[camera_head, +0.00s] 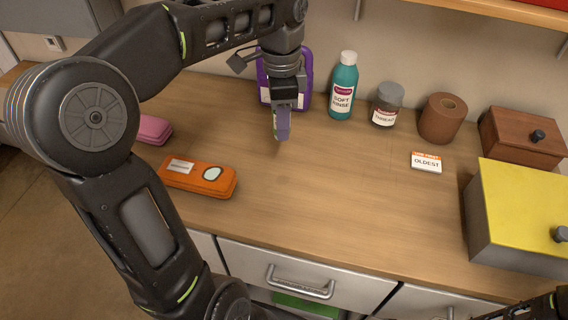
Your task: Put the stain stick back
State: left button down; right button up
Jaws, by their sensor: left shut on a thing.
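My left gripper (284,104) hangs above the back middle of the wooden counter (340,200), fingers pointing down. It is shut on a small purple stick (283,128), which appears to be the stain stick. The stick points downward below the fingers, its upper part hidden by them. I cannot tell whether its lower end touches the counter. My right gripper is not in view; only a dark part of my right arm shows at the bottom right corner.
A purple container (306,72) stands behind my left gripper. To its right are a teal bottle (343,88), a thread jar (386,104), a brown roll (441,118), a wooden box (520,138) and a yellow-topped box (525,210). An "OLDEST" card (426,163), orange case (198,178) and pink case (153,130) lie on the counter.

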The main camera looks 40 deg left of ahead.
pick_arm(q)
jog(key=shift+f, duration=3.1)
jog(key=shift+f, duration=1.9)
jog(key=shift+f, duration=0.1)
jog(key=c, duration=1)
grip_release()
jog(key=shift+o, duration=0.2)
notch_tip(320, 180, up, 12)
jog(key=shift+r+p, duration=0.15)
jog(key=shift+p, duration=0.4)
